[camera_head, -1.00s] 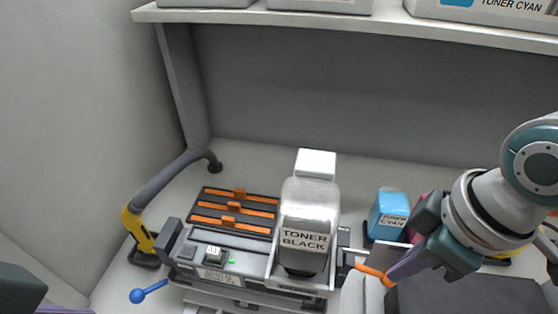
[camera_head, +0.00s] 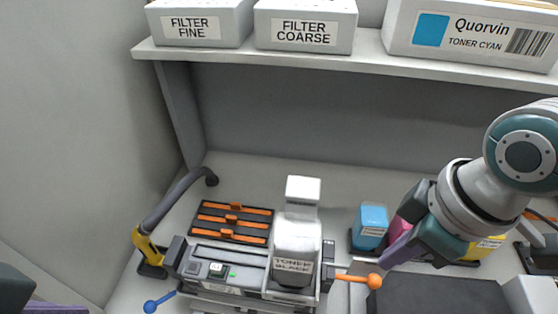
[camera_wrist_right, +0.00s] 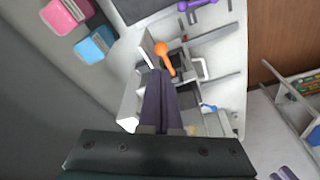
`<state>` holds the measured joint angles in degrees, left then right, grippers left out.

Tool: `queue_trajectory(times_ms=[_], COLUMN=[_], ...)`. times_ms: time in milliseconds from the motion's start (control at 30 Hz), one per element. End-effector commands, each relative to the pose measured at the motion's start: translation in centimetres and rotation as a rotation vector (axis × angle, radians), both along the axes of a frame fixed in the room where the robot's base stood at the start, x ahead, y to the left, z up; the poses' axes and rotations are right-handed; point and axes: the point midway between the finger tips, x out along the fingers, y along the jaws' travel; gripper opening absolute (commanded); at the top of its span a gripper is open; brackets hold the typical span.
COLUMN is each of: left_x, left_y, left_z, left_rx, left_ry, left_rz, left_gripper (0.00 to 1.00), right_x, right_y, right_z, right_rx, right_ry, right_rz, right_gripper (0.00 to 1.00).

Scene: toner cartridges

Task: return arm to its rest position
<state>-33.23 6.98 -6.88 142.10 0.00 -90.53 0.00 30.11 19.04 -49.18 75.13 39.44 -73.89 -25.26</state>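My right gripper (camera_head: 384,264) reaches in from the right, its purple fingers pointing down-left beside the orange ball-ended lever (camera_head: 373,281) of the grey machine (camera_head: 217,253). In the right wrist view the fingers (camera_wrist_right: 158,76) lie together with nothing visible between them. The orange lever (camera_wrist_right: 162,48) is just beyond their tips; whether they touch cannot be told. A white toner black bottle (camera_head: 297,235) stands upright in the machine.
Blue (camera_head: 371,226), pink (camera_head: 400,228) and yellow (camera_head: 487,247) cartridges stand right of the machine, partly behind my right arm. A blue-knobbed lever (camera_head: 152,306) sticks out at front left. A shelf (camera_head: 350,66) with labelled boxes spans the back. A dark mat (camera_head: 440,294) lies at right.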

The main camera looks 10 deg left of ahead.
Motion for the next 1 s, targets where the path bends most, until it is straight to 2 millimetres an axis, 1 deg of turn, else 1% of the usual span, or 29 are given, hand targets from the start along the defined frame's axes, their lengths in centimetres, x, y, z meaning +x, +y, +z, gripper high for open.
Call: queue_trajectory(times_ms=[167,267,367,433,500,533,567,667,867,1000], left_x=[0.0,0.0,0.0,0.0,0.0,0.0,0.0,0.0,0.0,0.0], left_y=[-0.2,-0.2,-0.2,-0.2,-0.2,-0.2,-0.2,-0.2,0.0,0.1], left_z=[0.0,0.0,0.0,0.0,0.0,0.0,0.0,0.0,0.0,0.0], left_rx=[-0.005,-0.007,-0.007,-0.007,-0.007,-0.007,-0.007,-0.007,-0.001,0.003], left_ry=[0.0,0.0,0.0,0.0,0.0,0.0,0.0,0.0,0.0,0.001], left_rz=[0.004,0.005,0.005,0.005,0.005,0.004,0.004,0.004,0.0,-0.002], left_gripper=[0.5,0.5,0.5,0.5,0.5,0.5,0.5,0.5,0.5,0.5], right_x=[0.0,-0.7,-2.8,-4.7,-6.6,-7.3,-8.0,-9.9,-13.1,-15.7], right_y=[0.0,0.7,2.3,3.6,4.2,4.0,3.7,1.9,-3.3,-7.2], right_z=[0.0,-0.1,0.0,0.4,1.2,1.6,2.0,3.2,5.3,6.8], right_rx=[0.0,0.017,0.061,0.107,0.148,0.16,0.17,0.176,0.124,0.057], right_ry=[0.0,0.004,0.007,0.004,-0.004,-0.01,-0.015,-0.034,-0.072,-0.101], right_rz=[0.0,-0.004,-0.03,-0.078,-0.164,-0.209,-0.257,-0.416,-0.697,-0.872], right_gripper=[0.0,0.0,0.0,0.0,0.0,0.0,0.0,0.0,0.0,0.0])
